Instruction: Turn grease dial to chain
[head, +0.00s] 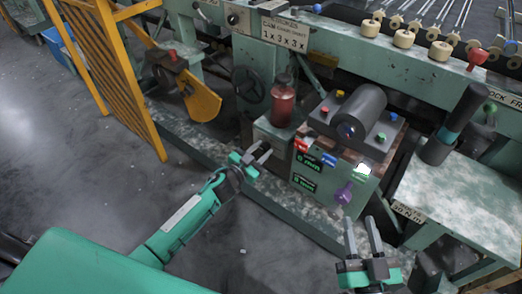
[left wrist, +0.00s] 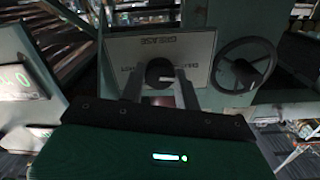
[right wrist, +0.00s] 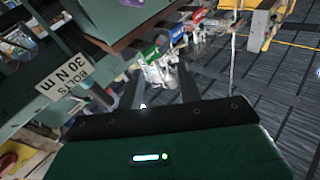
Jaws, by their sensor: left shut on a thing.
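The grease dial plate (left wrist: 195,50) fills the upper middle of the left wrist view. Its GREASE lettering appears upside down, and the smaller side lettering is hard to read. A dark round knob (left wrist: 158,70) sits in its middle. My left gripper (left wrist: 160,82) is shut on the knob, with one finger at each side. In the head view my left gripper (head: 260,153) is at the front of the green machine, below the red jar; the dial cannot be made out there. My right gripper (head: 362,222) is open and empty, fingers apart, in front of the machine; it also shows in the right wrist view (right wrist: 158,88).
A red jar (head: 283,100) stands above my left gripper. A black handwheel (head: 249,85) is behind it. A box with a dark cylinder and coloured buttons (head: 352,112) stands right of it. A purple knob (head: 344,193) is near my right gripper. The left floor is clear.

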